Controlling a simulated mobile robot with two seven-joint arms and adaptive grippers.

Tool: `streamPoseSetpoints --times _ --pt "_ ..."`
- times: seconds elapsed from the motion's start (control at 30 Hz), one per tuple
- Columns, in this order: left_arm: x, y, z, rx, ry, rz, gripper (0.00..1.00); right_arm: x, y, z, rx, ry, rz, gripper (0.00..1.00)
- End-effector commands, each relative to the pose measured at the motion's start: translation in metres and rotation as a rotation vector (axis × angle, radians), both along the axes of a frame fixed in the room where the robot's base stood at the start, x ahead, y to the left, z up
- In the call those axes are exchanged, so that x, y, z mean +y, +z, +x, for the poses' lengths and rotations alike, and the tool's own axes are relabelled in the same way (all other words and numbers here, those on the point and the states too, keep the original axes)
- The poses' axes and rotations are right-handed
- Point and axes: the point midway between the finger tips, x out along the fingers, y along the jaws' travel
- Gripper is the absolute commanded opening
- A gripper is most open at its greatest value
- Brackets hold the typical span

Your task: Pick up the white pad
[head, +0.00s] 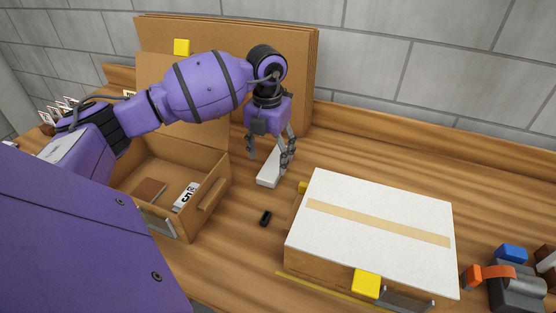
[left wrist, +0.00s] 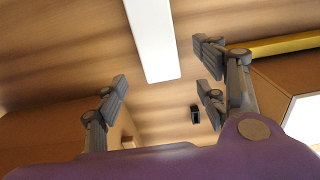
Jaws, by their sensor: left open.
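The white pad (head: 267,178) is a long, narrow white block lying on the wooden bench between the cardboard box and the white-topped box. In the left wrist view the white pad (left wrist: 152,40) runs from the top edge to between the fingers. My left gripper (head: 268,160) points down over the pad, its fingers spread. In the left wrist view the left gripper (left wrist: 163,78) is open, with nothing held between its fingers. Its fingers and palm hide part of the pad in the head view. My right gripper is not in view.
An open cardboard box (head: 205,206) with a brown block (head: 149,190) and a white labelled item (head: 184,196) stands left. A small black object (head: 265,218) lies in front of the pad. A white-topped box (head: 375,260) stands right. Cardboard sheets (head: 300,70) lean behind.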

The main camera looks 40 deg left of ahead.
Motion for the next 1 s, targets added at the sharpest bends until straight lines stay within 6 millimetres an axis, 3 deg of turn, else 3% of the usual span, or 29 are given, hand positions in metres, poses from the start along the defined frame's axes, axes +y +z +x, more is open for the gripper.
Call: streamPoseSetpoints --times 0.4,0.67,1.0 --pt "0.0 -0.054 0.0 0.0 -0.001 -0.001 0.65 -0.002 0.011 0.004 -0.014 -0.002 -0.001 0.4" --pt "0.0 -0.058 0.0 -0.001 -0.001 0.0 0.65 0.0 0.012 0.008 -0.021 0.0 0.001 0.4" --pt "0.001 -0.058 0.0 -0.001 -0.001 0.0 0.25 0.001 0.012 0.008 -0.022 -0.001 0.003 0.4"
